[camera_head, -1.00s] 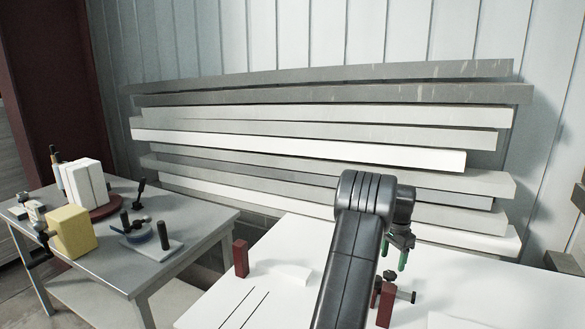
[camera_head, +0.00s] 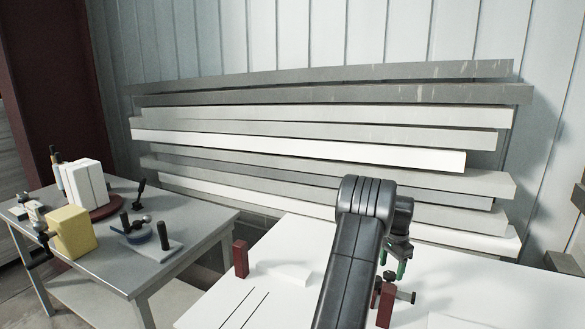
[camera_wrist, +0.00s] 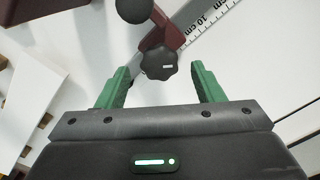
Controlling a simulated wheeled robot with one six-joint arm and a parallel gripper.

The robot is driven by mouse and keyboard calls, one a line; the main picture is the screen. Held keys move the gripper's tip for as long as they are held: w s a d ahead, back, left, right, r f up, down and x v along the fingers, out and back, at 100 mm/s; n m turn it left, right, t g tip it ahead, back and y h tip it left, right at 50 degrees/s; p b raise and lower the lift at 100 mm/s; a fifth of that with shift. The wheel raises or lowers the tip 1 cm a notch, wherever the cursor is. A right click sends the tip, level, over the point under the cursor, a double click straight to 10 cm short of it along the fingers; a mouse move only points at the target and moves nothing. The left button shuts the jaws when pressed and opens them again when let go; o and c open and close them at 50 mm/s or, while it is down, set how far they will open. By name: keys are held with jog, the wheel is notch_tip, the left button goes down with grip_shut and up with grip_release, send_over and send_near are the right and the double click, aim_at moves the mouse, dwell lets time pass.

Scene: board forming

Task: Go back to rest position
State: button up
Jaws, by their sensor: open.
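My gripper (camera_wrist: 163,85) shows two green fingers spread apart in the wrist view, with nothing between them. A black star-shaped knob (camera_wrist: 159,63) on a dark red clamp fitting lies beyond the fingertips, apart from them as far as I can see. In the head view my gripper (camera_head: 391,262) hangs from the end of my black arm above the white table (camera_head: 310,240), partly hidden by the arm. The red clamp (camera_head: 386,303) stands on the table just below the green fingers.
A red block (camera_head: 240,258) and a white piece (camera_head: 288,272) are on the white table. A grey table (camera_head: 195,222) at left holds a yellow block (camera_head: 72,231), white blocks (camera_head: 85,183) and tools. Stacked boards (camera_head: 300,155) line the back wall.

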notch_tip(320, 180, down, 2)
jog(key=shift+f+n, duration=0.1)
jog(key=shift+n, duration=0.2)
jog(key=n, duration=0.4)
jog(key=shift+n, duration=0.4)
jog(key=n, duration=0.3)
jog(key=shift+n, duration=0.4)
jog(key=n+p, duration=0.1)
jog(key=n, duration=1)
jog(key=shift+n+p, duration=0.35)
jog(key=shift+n, duration=0.05)
